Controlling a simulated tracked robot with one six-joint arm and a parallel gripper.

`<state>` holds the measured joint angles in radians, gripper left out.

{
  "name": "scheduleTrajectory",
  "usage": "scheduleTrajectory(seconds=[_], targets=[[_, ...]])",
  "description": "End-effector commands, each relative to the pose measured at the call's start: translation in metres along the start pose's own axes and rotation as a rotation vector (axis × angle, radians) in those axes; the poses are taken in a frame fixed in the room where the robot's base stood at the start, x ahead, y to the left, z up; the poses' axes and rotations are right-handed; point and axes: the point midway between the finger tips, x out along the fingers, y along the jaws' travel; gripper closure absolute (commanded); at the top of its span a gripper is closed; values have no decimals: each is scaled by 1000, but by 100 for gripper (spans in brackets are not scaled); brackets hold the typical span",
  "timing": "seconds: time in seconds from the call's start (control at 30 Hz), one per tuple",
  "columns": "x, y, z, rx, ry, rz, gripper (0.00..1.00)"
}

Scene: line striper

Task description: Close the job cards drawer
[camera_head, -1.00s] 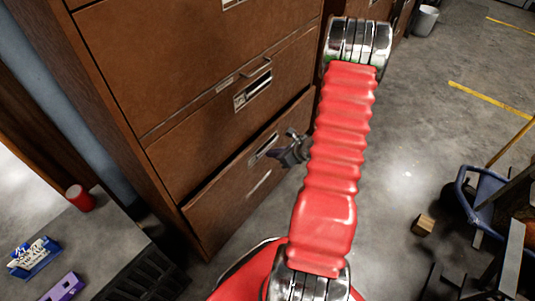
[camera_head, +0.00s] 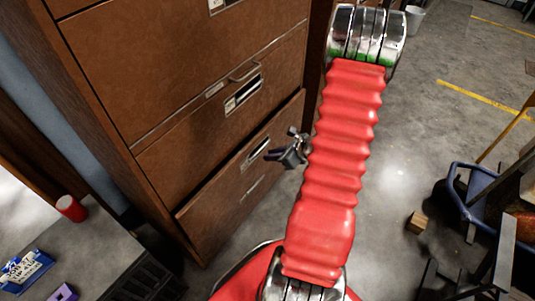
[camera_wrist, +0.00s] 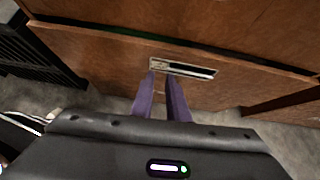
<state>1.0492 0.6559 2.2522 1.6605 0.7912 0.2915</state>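A tall brown cabinet (camera_head: 105,125) with several drawers stands at the left of the head view. Its low drawer (camera_head: 225,200) sticks out a little, with a dark gap along its top edge. This drawer has a metal label-and-pull plate (camera_head: 256,152), which also shows in the wrist view (camera_wrist: 183,68); I cannot read its label. My gripper (camera_head: 271,154) is just in front of this drawer, near the plate. In the wrist view my two purple fingers (camera_wrist: 162,77) are a little apart, with nothing between them, pointing at the plate. I cannot tell whether they touch the front.
A grey bench (camera_head: 85,250) with a red cup (camera_head: 71,208) and a blue tray (camera_head: 25,270) is at the lower left. A small wooden block (camera_head: 417,222) and a blue-rimmed cart (camera_head: 455,200) stand at the right. The floor between is clear.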

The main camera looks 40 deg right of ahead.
Motion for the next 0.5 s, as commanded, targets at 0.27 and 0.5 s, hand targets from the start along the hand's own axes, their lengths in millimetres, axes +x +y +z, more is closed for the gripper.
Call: scheduleTrajectory(seconds=[0.27,0.5], targets=[[-9,44,71,-313,-14,118,84],[-26,106,132,-677,-23,251,84]])
